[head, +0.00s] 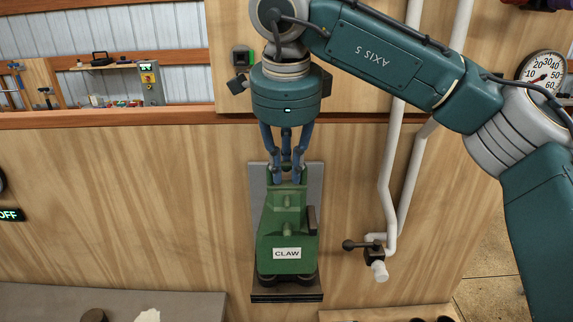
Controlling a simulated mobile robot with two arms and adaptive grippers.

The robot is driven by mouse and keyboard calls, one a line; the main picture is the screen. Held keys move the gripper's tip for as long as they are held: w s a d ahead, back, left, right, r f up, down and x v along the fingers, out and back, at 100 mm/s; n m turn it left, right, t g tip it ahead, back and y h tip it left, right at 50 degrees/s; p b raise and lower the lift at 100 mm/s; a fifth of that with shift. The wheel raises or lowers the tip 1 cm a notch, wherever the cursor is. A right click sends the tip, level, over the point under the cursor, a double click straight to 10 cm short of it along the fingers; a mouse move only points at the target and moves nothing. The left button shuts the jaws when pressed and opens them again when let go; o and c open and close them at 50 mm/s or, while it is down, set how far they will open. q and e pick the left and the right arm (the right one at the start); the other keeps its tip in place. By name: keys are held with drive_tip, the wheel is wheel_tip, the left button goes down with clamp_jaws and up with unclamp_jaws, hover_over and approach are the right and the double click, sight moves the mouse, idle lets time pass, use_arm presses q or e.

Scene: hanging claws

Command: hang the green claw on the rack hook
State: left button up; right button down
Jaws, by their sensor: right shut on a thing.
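The green claw (287,221), with a white CLAW label on its front, is upright in the middle of the head view. It is in front of a grey plate (314,178) on the wooden wall, and its dark lower end is just above or on a small dark ledge (287,297); I cannot tell which. My right gripper (286,176) points down from above and is shut on the top of the claw. The rack hook cannot be made out. My left gripper is not in view.
White pipes (388,150) with a black-handled valve (373,250) run down the wall right of the claw. A grey bench top (180,303) is at lower left. A shelf with tools (110,75) is at upper left, and a round gauge (543,72) at upper right.

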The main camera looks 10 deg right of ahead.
drive_tip(key=shift+f+b, duration=0.45)
drive_tip(key=shift+f, duration=0.15)
drive_tip(key=shift+f+b, duration=0.4)
drive_tip(key=shift+f, duration=0.15)
drive_tip(key=c, duration=1.5)
unclamp_jaws()
drive_tip(key=shift+r, duration=0.1)
drive_tip(key=shift+c, duration=0.2)
drive_tip(key=shift+s, duration=0.1)
